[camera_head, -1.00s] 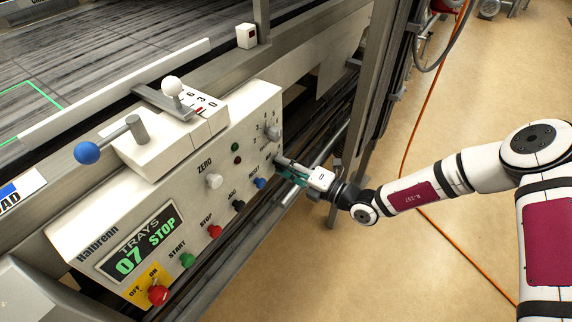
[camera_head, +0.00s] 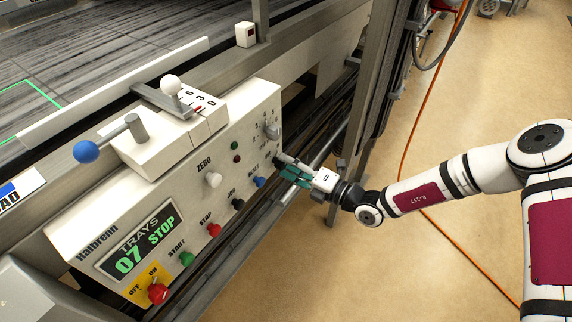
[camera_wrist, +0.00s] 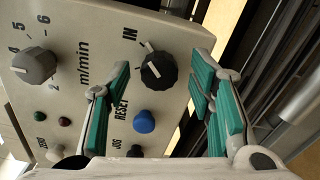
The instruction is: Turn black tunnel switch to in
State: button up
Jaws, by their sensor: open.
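The black tunnel switch (camera_wrist: 158,70) is a round ribbed knob on the cream panel, with the label IN above and left of it in the wrist view. It has white marks; I cannot tell for sure which way it points. My gripper (camera_wrist: 161,72) is open, with teal-padded fingers on the left and right of the knob in that view. Whether the pads touch it I cannot tell. In the head view my gripper (camera_head: 286,171) is at the panel's right end and hides most of the knob.
The control panel (camera_head: 90,238) carries a blue button (camera_wrist: 144,121) labelled RESET close to my left finger, and a grey m/min dial (camera_wrist: 34,63) farther left. Red, green and black buttons lie farther along it. A metal post (camera_head: 365,100) stands right of the panel; floor is open beyond.

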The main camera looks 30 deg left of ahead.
jog(key=d, duration=1)
jog(key=shift+s+d, duration=0.35)
jog(key=shift+s, duration=0.1)
